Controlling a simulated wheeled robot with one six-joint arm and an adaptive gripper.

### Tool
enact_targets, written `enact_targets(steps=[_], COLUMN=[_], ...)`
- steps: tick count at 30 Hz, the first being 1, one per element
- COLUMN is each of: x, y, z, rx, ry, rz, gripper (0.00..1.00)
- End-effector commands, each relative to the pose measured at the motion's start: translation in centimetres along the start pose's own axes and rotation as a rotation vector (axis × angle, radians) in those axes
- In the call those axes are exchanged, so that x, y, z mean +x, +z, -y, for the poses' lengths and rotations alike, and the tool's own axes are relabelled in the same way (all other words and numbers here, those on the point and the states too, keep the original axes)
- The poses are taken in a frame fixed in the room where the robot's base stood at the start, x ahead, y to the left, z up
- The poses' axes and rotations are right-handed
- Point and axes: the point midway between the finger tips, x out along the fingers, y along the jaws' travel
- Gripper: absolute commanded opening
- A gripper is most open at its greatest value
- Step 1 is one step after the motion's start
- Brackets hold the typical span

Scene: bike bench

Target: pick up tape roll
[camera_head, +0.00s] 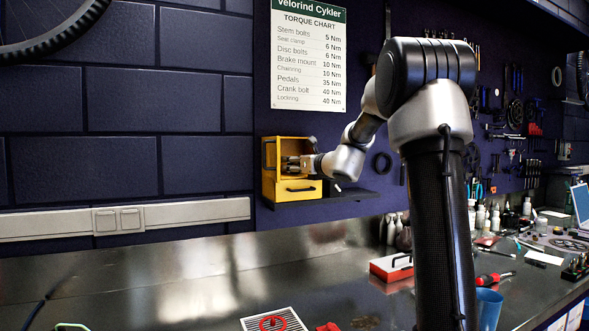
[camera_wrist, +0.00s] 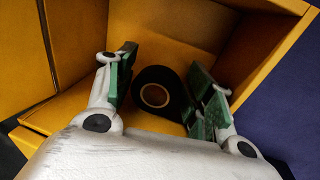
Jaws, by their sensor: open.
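The tape roll (camera_wrist: 143,94) is black with a tan core ring and sits inside the yellow cabinet (camera_wrist: 225,61), on its floor, in the wrist view. My gripper (camera_wrist: 166,82) is open, with its green-padded fingers on either side of the roll. The left finger is close to the roll's edge; I cannot tell whether it touches. In the head view my gripper (camera_head: 290,163) reaches into the upper opening of the yellow cabinet (camera_head: 287,189). The roll cannot be made out there.
The cabinet's walls stand close around my fingers. The cabinet rests on a dark wall shelf (camera_head: 345,196) above the metal bench (camera_head: 180,280). A red case (camera_head: 391,268), a blue cup (camera_head: 488,308) and several bottles stand on the bench. The left bench is mostly clear.

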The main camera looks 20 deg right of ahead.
Motion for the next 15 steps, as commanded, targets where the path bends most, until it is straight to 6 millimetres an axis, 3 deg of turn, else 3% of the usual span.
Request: enact_targets(steps=[8, 13, 15], x=[0.56, 0.54, 0.54], y=[-0.02, -0.03, -0.01], z=[0.03, 0.02, 0.02], rx=[0.0, 0.0, 0.0], ry=[-0.001, -0.001, -0.001], rz=[0.0, -0.001, 0.0], gripper=[0.53, 0.27, 0.27])
